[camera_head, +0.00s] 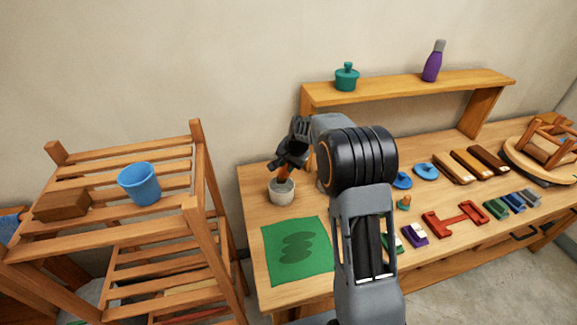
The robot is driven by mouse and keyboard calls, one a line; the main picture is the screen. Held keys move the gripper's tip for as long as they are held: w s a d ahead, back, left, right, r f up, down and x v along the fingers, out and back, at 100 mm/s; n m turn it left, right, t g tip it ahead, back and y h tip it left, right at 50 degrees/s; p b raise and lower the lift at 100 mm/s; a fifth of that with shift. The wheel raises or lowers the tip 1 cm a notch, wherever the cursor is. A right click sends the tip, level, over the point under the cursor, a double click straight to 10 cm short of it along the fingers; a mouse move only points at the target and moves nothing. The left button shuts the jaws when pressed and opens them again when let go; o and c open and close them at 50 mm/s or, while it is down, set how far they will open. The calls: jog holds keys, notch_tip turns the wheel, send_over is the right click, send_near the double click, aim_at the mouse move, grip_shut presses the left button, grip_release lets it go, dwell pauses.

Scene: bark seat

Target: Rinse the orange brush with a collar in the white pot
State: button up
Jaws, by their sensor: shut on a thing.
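The white pot (282,193) stands on the wooden bench, behind the green mat and left of my arm. My gripper (287,165) is right above the pot, pointing down. It is shut on the orange brush (284,173), whose orange part shows between my fingers and the pot's mouth. The lower end of the brush is at or inside the pot's opening and is hidden. I cannot make out the brush's collar or whether the brush touches the pot's inside.
A green mat (297,251) lies in front of the pot. A slatted rack (122,262) with a blue bucket (139,184) stands at left. A raised shelf (408,88) is behind. Blue discs (425,171), a red clamp-like piece (455,217) and several blocks lie right of my arm.

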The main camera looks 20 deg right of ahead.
jog(key=shift+r+p, duration=1.4)
jog(key=shift+r, duration=1.05)
jog(key=shift+d+f, duration=0.1)
